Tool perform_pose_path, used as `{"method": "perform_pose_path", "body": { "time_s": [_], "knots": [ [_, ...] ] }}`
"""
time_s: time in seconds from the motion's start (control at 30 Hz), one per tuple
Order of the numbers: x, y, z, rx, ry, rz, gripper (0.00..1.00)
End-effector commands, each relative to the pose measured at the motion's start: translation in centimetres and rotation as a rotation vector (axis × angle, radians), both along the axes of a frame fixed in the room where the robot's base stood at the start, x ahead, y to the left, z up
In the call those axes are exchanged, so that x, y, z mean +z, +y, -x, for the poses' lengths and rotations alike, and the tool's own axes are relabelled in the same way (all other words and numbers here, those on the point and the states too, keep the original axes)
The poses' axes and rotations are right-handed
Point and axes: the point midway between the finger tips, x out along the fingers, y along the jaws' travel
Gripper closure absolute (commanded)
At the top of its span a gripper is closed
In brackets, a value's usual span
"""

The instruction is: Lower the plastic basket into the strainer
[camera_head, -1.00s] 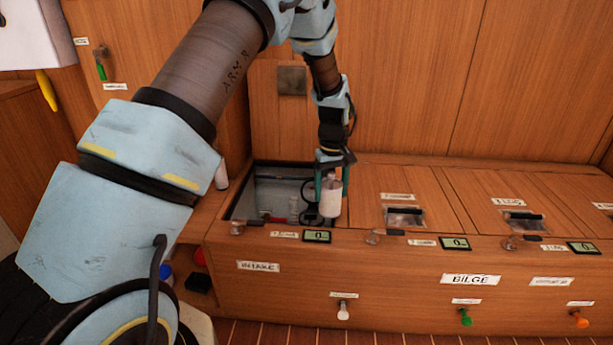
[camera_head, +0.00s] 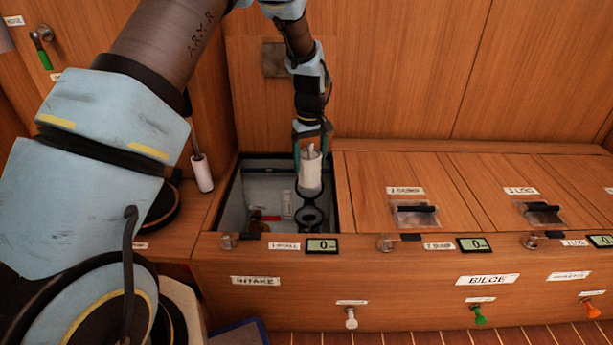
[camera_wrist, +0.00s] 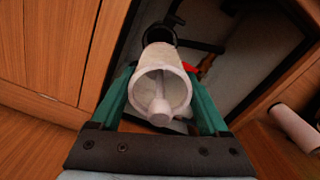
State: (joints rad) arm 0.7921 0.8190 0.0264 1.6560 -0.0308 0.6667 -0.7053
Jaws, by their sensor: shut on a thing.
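My gripper (camera_head: 311,140) is shut on the white plastic basket (camera_head: 311,174), a hollow cylinder with a central stem. It hangs roughly upright over the open left compartment. In the wrist view the basket (camera_wrist: 162,90) sits between the green fingers, its open top facing the camera. The strainer (camera_head: 308,216) shows as a dark ringed fitting inside the compartment, below the basket. In the wrist view its dark ring (camera_wrist: 159,35) shows just beyond the basket's far end. Whether the basket's lower end touches the ring cannot be told.
The open compartment (camera_head: 237,205) has wooden edges close around the basket. Closed hatches with latches (camera_head: 415,213) lie to the right. A white roller-like cylinder (camera_head: 202,173) stands left of the opening. A small display (camera_head: 322,246) sits on the front edge.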

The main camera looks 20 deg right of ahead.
Motion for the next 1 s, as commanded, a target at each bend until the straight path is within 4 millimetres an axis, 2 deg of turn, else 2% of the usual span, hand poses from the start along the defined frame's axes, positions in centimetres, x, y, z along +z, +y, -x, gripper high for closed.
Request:
{"method": "perform_pose_path", "body": {
  "time_s": [0.53, 0.83, 1.0],
  "knots": [
    [-2.5, 0.0, 0.0, 0.000, 0.000, 0.000, 0.88],
    [-6.1, 0.0, 0.0, -0.001, 0.001, -0.001, 0.88],
    [-7.0, 0.0, 0.0, 0.000, -0.001, 0.001, 0.88]
  ]
}}
